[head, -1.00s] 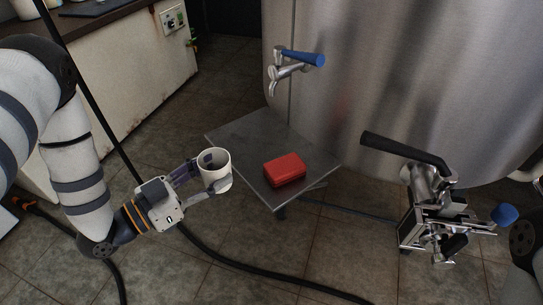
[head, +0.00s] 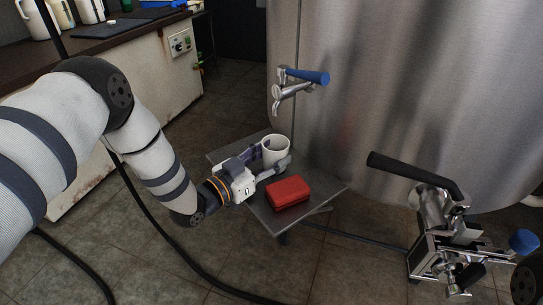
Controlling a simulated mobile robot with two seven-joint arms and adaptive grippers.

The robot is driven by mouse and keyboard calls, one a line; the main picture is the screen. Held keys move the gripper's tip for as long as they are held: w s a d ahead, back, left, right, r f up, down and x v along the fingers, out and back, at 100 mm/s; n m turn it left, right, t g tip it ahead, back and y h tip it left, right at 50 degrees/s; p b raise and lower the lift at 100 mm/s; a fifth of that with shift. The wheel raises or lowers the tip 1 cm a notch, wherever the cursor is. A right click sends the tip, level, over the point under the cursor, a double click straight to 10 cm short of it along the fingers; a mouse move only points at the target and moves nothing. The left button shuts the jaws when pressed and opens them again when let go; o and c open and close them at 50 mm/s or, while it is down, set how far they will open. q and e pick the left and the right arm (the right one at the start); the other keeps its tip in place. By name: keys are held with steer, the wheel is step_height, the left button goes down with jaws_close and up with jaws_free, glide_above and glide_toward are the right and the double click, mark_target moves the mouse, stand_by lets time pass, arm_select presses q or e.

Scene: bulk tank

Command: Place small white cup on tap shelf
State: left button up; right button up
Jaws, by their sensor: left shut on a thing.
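The small white cup (head: 275,150) is upright between the fingers of my left gripper (head: 273,165), which is shut on it. The cup is over the grey metal tap shelf (head: 320,182), below and slightly left of the tap (head: 291,90) with the blue handle. I cannot tell whether the cup's base touches the shelf, since the gripper hides it. A red box (head: 288,193) lies on the shelf just in front of the cup. My right gripper does not show clearly; only a dark piece of an arm is at the right edge.
The large steel tank (head: 400,90) stands behind the shelf. A valve with a black lever (head: 415,170) juts out at the right. A black hose (head: 165,240) runs over the tiled floor. A counter (head: 130,30) with jugs is at the back left.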

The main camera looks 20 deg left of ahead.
arm_select(q)
steer(key=shift+f, duration=0.15)
steer(key=o, duration=1.1)
steer(key=shift+c, duration=0.2)
